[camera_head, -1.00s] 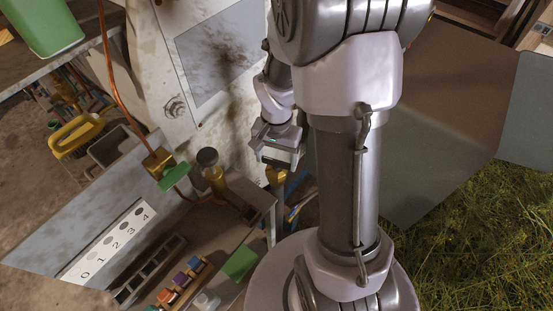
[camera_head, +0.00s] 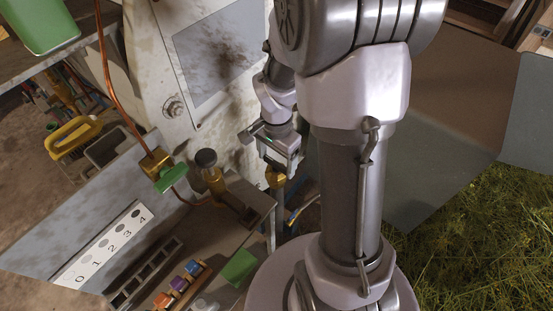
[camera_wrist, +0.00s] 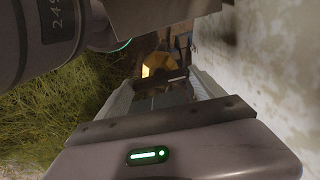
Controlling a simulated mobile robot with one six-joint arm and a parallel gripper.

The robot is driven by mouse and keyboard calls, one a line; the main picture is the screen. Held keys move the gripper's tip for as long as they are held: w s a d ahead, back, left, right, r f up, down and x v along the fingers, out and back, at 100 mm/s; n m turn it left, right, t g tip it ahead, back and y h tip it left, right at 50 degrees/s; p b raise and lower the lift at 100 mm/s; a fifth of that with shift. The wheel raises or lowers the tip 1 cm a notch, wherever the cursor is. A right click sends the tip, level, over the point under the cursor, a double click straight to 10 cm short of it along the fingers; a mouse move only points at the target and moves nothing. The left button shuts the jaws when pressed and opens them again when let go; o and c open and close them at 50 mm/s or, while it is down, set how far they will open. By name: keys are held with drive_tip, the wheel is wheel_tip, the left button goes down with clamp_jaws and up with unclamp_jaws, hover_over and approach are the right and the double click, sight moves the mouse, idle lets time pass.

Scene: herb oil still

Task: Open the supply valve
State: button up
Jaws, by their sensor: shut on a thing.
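A brass valve (camera_head: 275,176) stands on a grey upright beside the bench, below my gripper (camera_head: 276,165) in the head view. In the wrist view its brass body (camera_wrist: 181,50) shows beyond the jaws, partly lit yellow, with a dark bar-like handle (camera_wrist: 165,83) across it. My gripper (camera_wrist: 165,93) is shut on the handle. The exact contact is small and partly hidden by the jaws. Another brass valve with a green handle (camera_head: 170,178) sits to the left, at the end of a copper pipe, apart from my gripper.
A pale, stained wall panel (camera_head: 215,60) rises close behind my gripper. Grass (camera_head: 470,240) lies at right.

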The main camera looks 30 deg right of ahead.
sight(276, 162)
drive_tip(key=o, duration=1.4)
drive_tip(key=shift+c, duration=0.2)
wheel_tip(276, 162, up, 18)
drive_tip(key=p, duration=0.7)
drive_tip(key=shift+f, duration=0.25)
